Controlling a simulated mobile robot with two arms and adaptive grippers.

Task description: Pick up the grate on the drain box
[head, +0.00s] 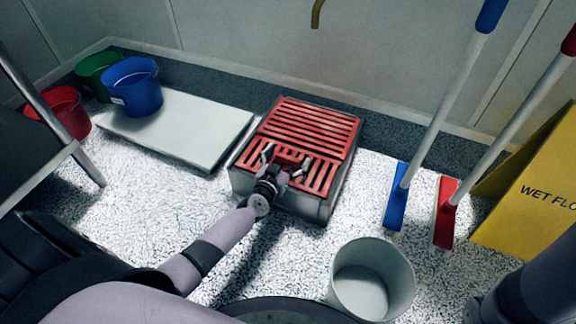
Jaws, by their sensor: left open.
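The red slatted grate (310,123) lies on top of the grey metal drain box (302,206) on the floor, near the middle of the head view. A cross bar splits the grate into a far and a near section. My left gripper (288,163) is open over the near section, at the cross bar. Its fingers hide part of the slats, and I cannot tell whether they touch the grate. My right gripper is out of view; only part of my right arm shows at the lower right.
A white slab (205,125) with a blue bucket (134,86) lies left of the box, near green (95,70) and red (69,108) buckets. A grey bucket (371,279) stands in front. Blue (396,196) and red (445,212) brushes and a yellow sign (530,190) stand right.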

